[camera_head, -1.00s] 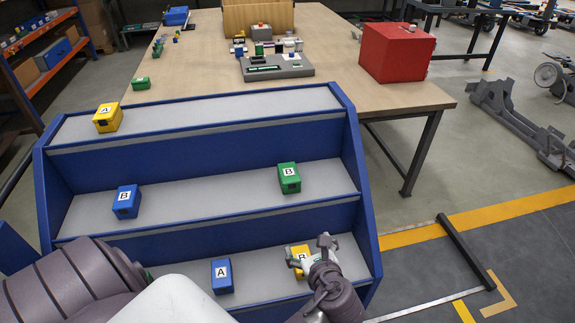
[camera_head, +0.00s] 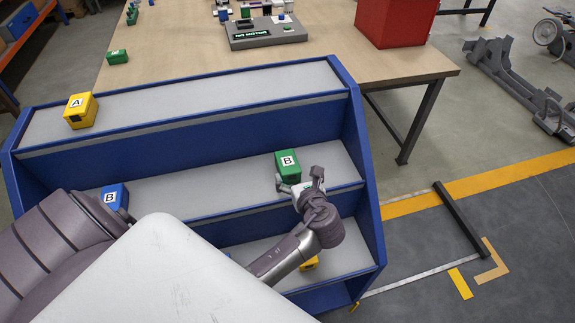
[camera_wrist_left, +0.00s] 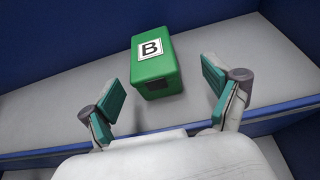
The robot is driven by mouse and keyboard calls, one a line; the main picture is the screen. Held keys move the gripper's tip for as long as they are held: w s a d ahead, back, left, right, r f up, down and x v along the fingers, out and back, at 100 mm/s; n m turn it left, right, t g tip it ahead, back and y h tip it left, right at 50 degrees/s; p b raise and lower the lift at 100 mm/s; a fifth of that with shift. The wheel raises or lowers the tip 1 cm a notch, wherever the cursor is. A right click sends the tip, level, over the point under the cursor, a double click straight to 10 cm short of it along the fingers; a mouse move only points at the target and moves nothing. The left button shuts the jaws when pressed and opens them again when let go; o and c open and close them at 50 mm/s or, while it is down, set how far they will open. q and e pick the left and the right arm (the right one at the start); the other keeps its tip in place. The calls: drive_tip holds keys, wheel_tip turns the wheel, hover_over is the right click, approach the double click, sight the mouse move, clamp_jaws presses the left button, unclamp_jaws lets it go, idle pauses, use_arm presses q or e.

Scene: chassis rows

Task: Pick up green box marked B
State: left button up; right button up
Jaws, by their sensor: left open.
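The green box marked B (camera_head: 288,165) sits on the middle shelf of the blue rack, towards its right end. In the left wrist view the green box (camera_wrist_left: 153,67) stands just beyond my fingers, its B label facing up towards the camera. My left gripper (camera_head: 303,187) is open and empty, just in front of the box at the shelf's front edge. In the wrist view the left gripper (camera_wrist_left: 160,108) has its two teal-padded fingers spread wider than the box, with the box ahead between their lines. My right gripper is not in view.
A blue box marked B (camera_head: 114,197) stands on the same shelf at the left, partly behind my arm. A yellow box marked A (camera_head: 81,110) is on the top shelf. A yellow box (camera_head: 309,264) shows partly on the bottom shelf. The shelf around the green box is clear.

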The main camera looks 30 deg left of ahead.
sight(288, 165)
use_arm(q)
drive_tip(key=x, duration=0.6)
drive_tip(key=shift+s+a+f, duration=0.1)
drive_tip(key=shift+a+f, duration=0.2)
drive_tip(key=shift+a, duration=0.2)
drive_tip(key=c, duration=1.3)
drive_tip(key=shift+r, duration=0.1)
drive_tip(key=shift+c, duration=0.5)
drive_tip(key=shift+r, duration=0.1)
